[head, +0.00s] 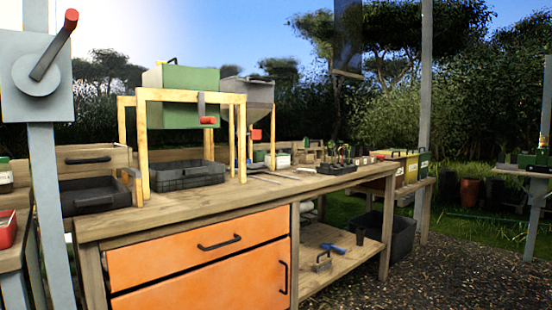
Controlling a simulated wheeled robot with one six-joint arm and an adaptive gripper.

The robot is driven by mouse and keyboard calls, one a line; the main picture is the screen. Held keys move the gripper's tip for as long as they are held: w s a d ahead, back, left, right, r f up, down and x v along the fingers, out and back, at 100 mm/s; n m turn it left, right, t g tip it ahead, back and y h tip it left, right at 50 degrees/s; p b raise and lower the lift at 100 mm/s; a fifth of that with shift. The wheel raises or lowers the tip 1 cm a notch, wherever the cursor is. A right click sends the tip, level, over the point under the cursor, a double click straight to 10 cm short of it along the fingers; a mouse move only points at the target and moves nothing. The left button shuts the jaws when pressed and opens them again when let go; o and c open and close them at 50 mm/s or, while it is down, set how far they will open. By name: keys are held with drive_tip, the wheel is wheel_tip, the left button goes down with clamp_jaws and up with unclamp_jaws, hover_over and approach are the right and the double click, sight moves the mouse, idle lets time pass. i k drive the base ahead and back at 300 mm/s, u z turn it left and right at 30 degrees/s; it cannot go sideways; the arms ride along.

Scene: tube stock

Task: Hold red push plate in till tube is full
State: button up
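A small red plate (256,134) shows at the lower part of a grey hopper (246,91), which stands in a wooden frame on the workbench. It may be the red push plate; it is too small to be sure. A red-ended lever (207,120) hangs at the front of the green box (190,97) in the nearer wooden frame. I cannot make out a tube or how full it is. My gripper is not in view.
The wooden workbench (135,222) with orange drawers fills the middle. A black tray (187,175) sits under the green box. A grey post with a red-handled crank (54,46) stands at left. Gravel ground (455,268) at right is open.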

sight(254, 135)
drive_tip(key=z, duration=1.35)
drive_tip(key=i, duration=1.3)
drive_tip(key=u, duration=2.2)
drive_tip(key=k, duration=0.65)
drive_tip(key=u, duration=0.75)
drive_tip(key=i, duration=1.15)
